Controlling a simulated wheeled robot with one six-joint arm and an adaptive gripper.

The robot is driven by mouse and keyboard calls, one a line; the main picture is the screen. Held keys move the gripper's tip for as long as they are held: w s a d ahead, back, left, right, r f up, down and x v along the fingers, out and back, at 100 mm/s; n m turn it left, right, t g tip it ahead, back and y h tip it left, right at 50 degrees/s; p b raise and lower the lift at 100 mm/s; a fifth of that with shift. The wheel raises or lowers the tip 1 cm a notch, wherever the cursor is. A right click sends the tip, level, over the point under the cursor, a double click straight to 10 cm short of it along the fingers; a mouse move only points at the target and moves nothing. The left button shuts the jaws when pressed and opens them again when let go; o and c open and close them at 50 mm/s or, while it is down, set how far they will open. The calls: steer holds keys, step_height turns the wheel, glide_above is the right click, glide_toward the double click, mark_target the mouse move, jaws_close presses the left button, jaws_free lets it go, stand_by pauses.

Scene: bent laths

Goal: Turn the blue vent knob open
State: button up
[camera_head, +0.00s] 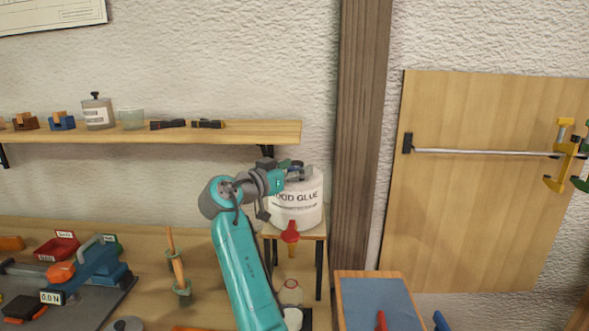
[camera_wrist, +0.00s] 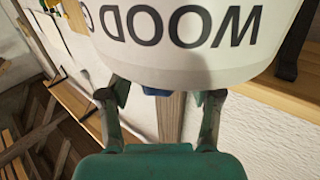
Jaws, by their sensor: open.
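The white wood glue container (camera_head: 298,200) stands on a small raised wooden stand, with a red tap (camera_head: 290,232) low on its front. In the wrist view the container (camera_wrist: 185,50) fills the upper middle, its lettering upside down. A small piece of the blue vent knob (camera_wrist: 157,91) shows just past the container's edge, between my fingers. Most of the knob is hidden there, and I cannot make it out in the head view. My gripper (camera_wrist: 163,95) is open, one finger on each side of the knob. In the head view it is at the container's top.
A wall shelf (camera_head: 200,131) with a jar, a glass and clamps runs behind my arm to the left. A wooden post (camera_head: 358,130) stands just right of the container. A bottle (camera_head: 290,291) stands below the tap. The bench at left holds trays and tools.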

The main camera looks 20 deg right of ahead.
steer(key=c, duration=1.1)
steer(key=shift+d+n+t+y, duration=0.1)
steer(key=shift+n+t+y, duration=0.5)
steer(key=shift+t, duration=0.1)
steer(key=shift+c, duration=0.2)
steer(key=shift+n+t+y, duration=1.6)
steer(key=shift+y, duration=0.3)
steer(key=o, duration=1.1)
steer(key=shift+o, duration=0.2)
steer(key=v, duration=1.2)
steer(key=shift+f, duration=0.1)
